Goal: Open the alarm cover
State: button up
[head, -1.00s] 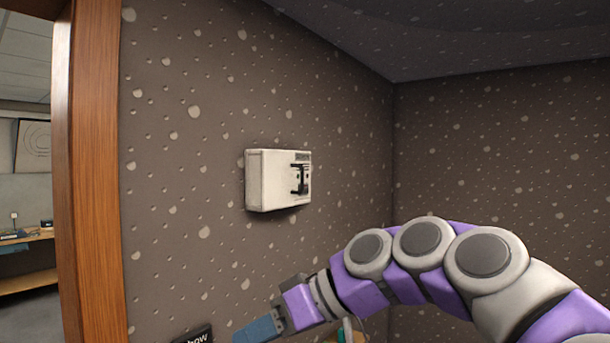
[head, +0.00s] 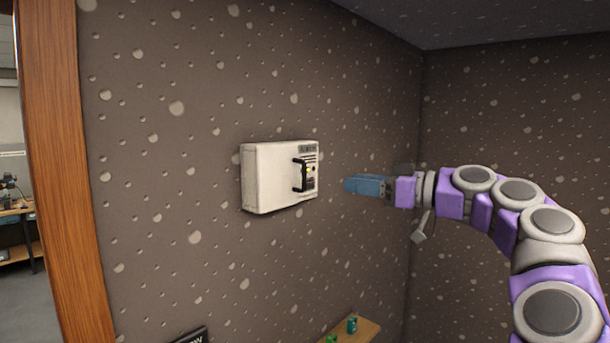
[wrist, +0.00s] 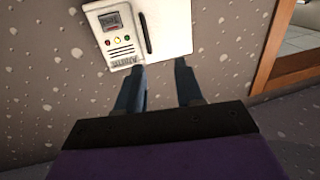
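The alarm box (head: 270,180) is a white case on the speckled brown wall, left of my gripper in the head view. A black upright handle (head: 299,175) stands on its front, beside a panel with small lights. In the wrist view the box's white cover (wrist: 170,30) is at the top, with the black handle (wrist: 145,33) and a panel of lights left of it. The cover looks shut. My gripper (head: 347,185) is right of the handle and apart from it. In the wrist view its two blue fingers (wrist: 162,65) are spread with nothing between them.
A wooden door frame (head: 60,170) stands at the left, with another room beyond it. A small wooden shelf (head: 365,330) with green items is below the box. A dark sign (head: 192,335) is at the bottom edge. The wall around the box is clear.

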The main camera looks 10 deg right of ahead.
jog(key=w+a, duration=0.2)
jog(key=w, duration=0.1)
jog(key=p, duration=0.2)
send_near(288, 177)
jog(key=x, duration=0.6)
jog(key=shift+a+r, duration=0.1)
jog(key=d, duration=0.3)
jog(key=shift+w, duration=0.2)
jog(key=shift+c, duration=0.2)
jog(key=shift+s+d, duration=0.1)
jog(key=shift+d, duration=0.05)
jog(key=shift+c, duration=0.8)
jog(key=shift+s, duration=0.1)
jog(key=shift+c, duration=0.6)
jog(key=shift+a, duration=0.6)
jog(key=shift+c, duration=0.9)
jog(key=shift+a, duration=0.4)
grip_shut()
jog(key=shift+d, duration=0.15)
